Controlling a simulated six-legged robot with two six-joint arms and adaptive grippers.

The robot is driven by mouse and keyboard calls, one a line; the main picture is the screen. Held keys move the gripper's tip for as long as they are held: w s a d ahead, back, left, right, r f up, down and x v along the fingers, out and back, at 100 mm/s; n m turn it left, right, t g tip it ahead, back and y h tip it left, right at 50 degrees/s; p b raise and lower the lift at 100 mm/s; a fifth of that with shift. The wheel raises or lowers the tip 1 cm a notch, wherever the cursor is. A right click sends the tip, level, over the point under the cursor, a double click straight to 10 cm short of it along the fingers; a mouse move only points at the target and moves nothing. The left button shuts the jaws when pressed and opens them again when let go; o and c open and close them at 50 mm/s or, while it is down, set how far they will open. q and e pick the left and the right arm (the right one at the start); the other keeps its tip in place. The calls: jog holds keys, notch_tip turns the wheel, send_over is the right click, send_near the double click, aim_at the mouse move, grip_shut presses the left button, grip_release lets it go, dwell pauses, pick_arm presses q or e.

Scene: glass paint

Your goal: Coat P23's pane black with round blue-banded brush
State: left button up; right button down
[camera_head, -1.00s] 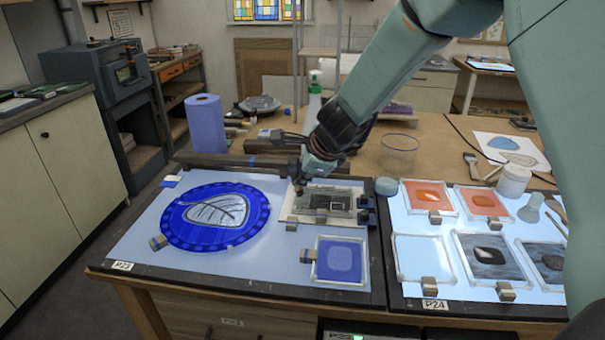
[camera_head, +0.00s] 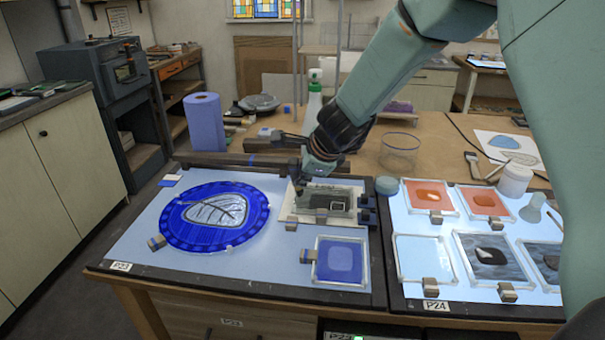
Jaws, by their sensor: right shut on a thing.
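The board labelled P23 (camera_head: 131,246) lies on the bench. On it is a round blue pane (camera_head: 179,231) with a grey-white leaf shape, and a small square pane (camera_head: 359,278) in blue. A pale tray or slab (camera_head: 290,216) with a dark grey middle lies at the board's back right. My right gripper (camera_head: 301,181) is low at that slab's back left corner, shut on a small, dark, thin thing that looks like the brush. Its blue band cannot be made out, nor whether its tip touches the slab. My left gripper is not in view.
To the right, the P24 board (camera_head: 466,308) holds several framed panes in orange, grey and clear. A blue paper roll (camera_head: 205,122), a green-topped spray bottle (camera_head: 314,100) and a glass jar (camera_head: 399,151) stand behind. My right arm covers the far right.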

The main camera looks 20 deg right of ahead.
jog(key=shift+s, duration=0.2)
jog(key=shift+w+f, duration=0.15)
dwell(0.3)
jog(key=s+d+r+p, duration=0.1)
jog(key=s+d+p, duration=0.1)
jog(key=d+p, duration=0.5)
jog(key=d, duration=0.6)
jog(key=shift+s+r+p, duration=0.2)
jog(key=shift+s+p, duration=0.1)
jog(key=shift+p, duration=0.05)
dwell(0.6)
jog(key=shift+a, duration=0.15)
